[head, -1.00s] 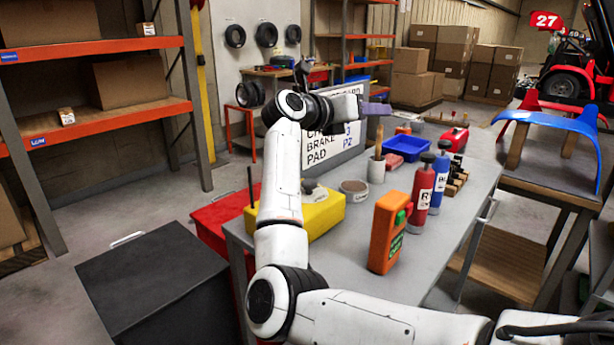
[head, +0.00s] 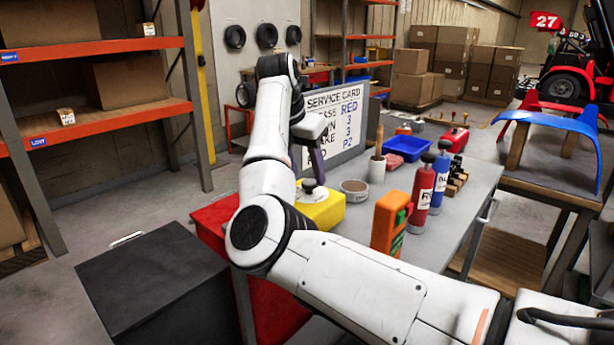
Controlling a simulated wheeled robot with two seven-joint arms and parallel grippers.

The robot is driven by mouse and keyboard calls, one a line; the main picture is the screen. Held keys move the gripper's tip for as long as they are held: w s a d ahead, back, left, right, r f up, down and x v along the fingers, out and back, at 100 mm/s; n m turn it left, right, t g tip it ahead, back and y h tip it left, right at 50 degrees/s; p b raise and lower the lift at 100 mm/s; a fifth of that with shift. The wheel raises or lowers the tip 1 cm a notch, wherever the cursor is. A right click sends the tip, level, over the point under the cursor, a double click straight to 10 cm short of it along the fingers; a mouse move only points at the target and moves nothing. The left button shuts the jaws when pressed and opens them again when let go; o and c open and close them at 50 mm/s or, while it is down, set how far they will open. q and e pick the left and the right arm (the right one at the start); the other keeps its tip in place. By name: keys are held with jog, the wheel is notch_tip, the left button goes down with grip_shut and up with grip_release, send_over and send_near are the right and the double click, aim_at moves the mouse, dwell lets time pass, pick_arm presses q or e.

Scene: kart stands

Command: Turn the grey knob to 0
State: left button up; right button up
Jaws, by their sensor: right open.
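The yellow box (head: 328,212) sits on the near left part of the grey workbench, partly hidden behind my right arm. The grey knob (head: 312,193) is on its top; its pointer and any scale marks are too small to read. My right gripper (head: 317,178) points down with its fingertips just above or at the knob. Its jaws are open, and I cannot tell whether they touch the knob or stand around it. My left gripper is out of view.
A service card board (head: 335,118) stands behind the box. A round tin (head: 354,189), an orange device (head: 388,224), a red bottle (head: 422,195), a blue bottle (head: 441,176) and a blue tray (head: 408,147) stand to the right. A black chest (head: 155,285) is at left.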

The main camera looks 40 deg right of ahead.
jog(key=shift+x, duration=1)
jog(key=shift+c, duration=0.4)
jog(key=c, duration=0.9)
jog(key=shift+c, duration=0.2)
